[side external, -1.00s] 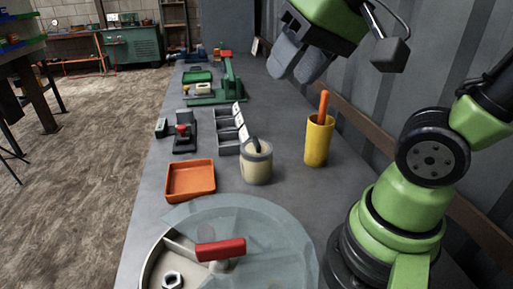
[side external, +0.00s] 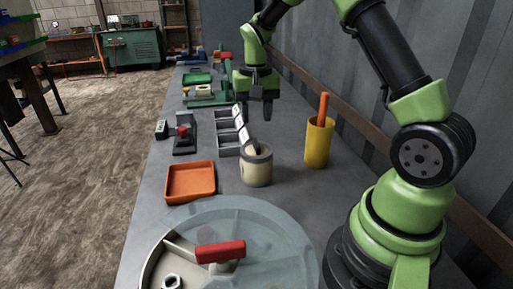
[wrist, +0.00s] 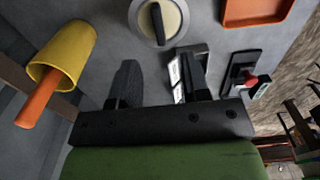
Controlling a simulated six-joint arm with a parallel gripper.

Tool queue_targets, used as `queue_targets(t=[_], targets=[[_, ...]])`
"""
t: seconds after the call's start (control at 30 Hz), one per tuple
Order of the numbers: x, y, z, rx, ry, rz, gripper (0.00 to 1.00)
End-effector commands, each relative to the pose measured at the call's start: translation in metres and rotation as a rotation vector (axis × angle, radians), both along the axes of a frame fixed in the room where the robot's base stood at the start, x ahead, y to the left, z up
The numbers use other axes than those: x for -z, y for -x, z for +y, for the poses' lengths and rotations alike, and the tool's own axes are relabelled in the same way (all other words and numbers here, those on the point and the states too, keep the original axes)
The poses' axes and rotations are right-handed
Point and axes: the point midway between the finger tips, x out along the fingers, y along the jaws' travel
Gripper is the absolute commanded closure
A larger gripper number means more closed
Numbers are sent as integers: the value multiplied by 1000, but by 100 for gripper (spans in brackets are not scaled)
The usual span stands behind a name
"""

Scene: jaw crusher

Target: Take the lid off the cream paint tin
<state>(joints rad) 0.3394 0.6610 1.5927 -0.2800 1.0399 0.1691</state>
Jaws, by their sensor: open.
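The cream paint tin (side external: 257,170) stands upright on the grey bench, with its lid (side external: 256,150) on top and a dark bar handle across the lid. In the wrist view the lid (wrist: 158,22) is seen from above near the top edge, its dark handle (wrist: 157,20) running up and down the picture. My gripper (side external: 256,104) is above and beyond the tin in the side view, apart from it. It is open and empty, its two dark fingers (wrist: 158,72) pointing toward the tin in the wrist view.
A yellow cup (side external: 318,145) with an orange-handled tool stands right of the tin. An orange tray (side external: 190,182) lies to the left. A grey divided bin (side external: 228,140) with white labels is close behind. A large round translucent cover (side external: 265,240) with a red handle is in front.

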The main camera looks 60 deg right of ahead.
Motion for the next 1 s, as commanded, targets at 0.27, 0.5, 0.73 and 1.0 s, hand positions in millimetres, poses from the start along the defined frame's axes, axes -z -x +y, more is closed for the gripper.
queue_targets(t=[0.27, 0.5, 0.73, 1.0], targets=[[28, 1, 0, -1, -1, 2, 57], [64, 1, 0, -1, -2, 2, 57], [71, 0, -1, -1, -1, -2, 57], [71, 0, -1, -2, -1, -2, 96]])
